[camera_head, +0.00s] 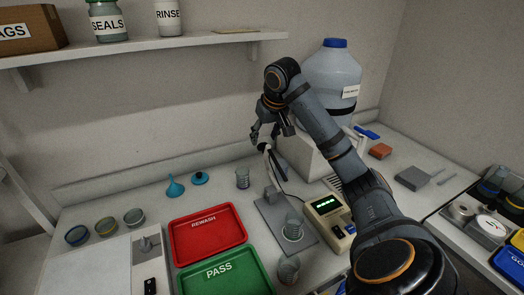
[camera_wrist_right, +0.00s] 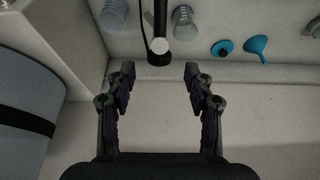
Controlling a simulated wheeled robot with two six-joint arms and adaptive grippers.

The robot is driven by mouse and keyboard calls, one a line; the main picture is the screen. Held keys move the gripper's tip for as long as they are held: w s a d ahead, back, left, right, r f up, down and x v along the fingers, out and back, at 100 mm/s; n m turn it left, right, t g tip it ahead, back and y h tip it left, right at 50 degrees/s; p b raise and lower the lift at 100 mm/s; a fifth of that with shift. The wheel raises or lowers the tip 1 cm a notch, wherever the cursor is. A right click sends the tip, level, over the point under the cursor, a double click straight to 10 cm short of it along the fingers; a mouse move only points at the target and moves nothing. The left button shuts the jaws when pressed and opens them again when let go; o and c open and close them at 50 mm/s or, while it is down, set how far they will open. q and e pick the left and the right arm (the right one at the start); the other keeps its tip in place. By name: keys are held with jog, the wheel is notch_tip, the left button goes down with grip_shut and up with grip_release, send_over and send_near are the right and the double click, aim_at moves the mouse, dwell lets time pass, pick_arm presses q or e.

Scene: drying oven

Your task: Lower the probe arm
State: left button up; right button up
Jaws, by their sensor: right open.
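The probe arm (camera_head: 277,165) is a dark bar with a pale end, raised and tilted up from a stand on a grey base plate (camera_head: 267,214). In the right wrist view the probe arm (camera_wrist_right: 160,25) shows as a black bar with a round pale end, just beyond the fingertips and in line with the gap between them. My right gripper (camera_head: 264,133) is above the raised end, and it also shows in the right wrist view (camera_wrist_right: 159,75), open and empty. I cannot tell from the head view whether it touches the arm. My left gripper is out of view.
A clear cup (camera_head: 293,229) stands on the base plate beside a meter (camera_head: 326,208) with a green display. More cups, a blue funnel (camera_head: 175,188), a red tray (camera_head: 207,260) and a green tray (camera_head: 258,280) are nearby. A large jug (camera_head: 331,72) stands behind my right arm.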

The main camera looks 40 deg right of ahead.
aim_at(263, 144)
jog(key=x, duration=0.3)
jog(key=shift+d+f, duration=0.1)
jog(key=shift+f, duration=0.3)
jog(key=shift+w+f, duration=0.15)
jog(key=shift+f, duration=0.1)
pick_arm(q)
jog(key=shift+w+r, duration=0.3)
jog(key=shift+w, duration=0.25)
pick_arm(e)
grip_shut()
